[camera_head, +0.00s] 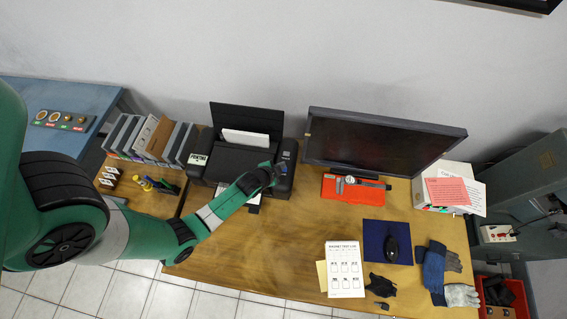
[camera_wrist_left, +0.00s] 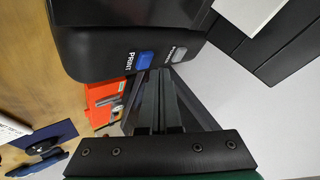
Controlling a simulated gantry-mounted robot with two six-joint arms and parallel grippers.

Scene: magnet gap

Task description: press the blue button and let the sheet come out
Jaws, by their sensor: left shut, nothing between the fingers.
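The black printer (camera_head: 202,170) stands at the back of the wooden table, left of the monitor. In the left wrist view, the printer (camera_wrist_left: 95,45) has a blue button (camera_wrist_left: 138,61) labelled PRINT beside a grey button (camera_wrist_left: 179,53). My left gripper (camera_head: 277,171) is shut and empty at the printer's right front. In the left wrist view its fingertips (camera_wrist_left: 160,73) appear close beside the blue button; I cannot tell whether they touch it. White paper (camera_head: 245,138) stands in the rear feed. A white sheet (camera_head: 254,198) shows at the printer's front, partly hidden by my left arm.
Binders (camera_head: 150,138) stand to the left. A printed card (camera_head: 345,268), mouse (camera_head: 391,248) and gloves (camera_head: 436,270) lie in front. The table's middle is clear.

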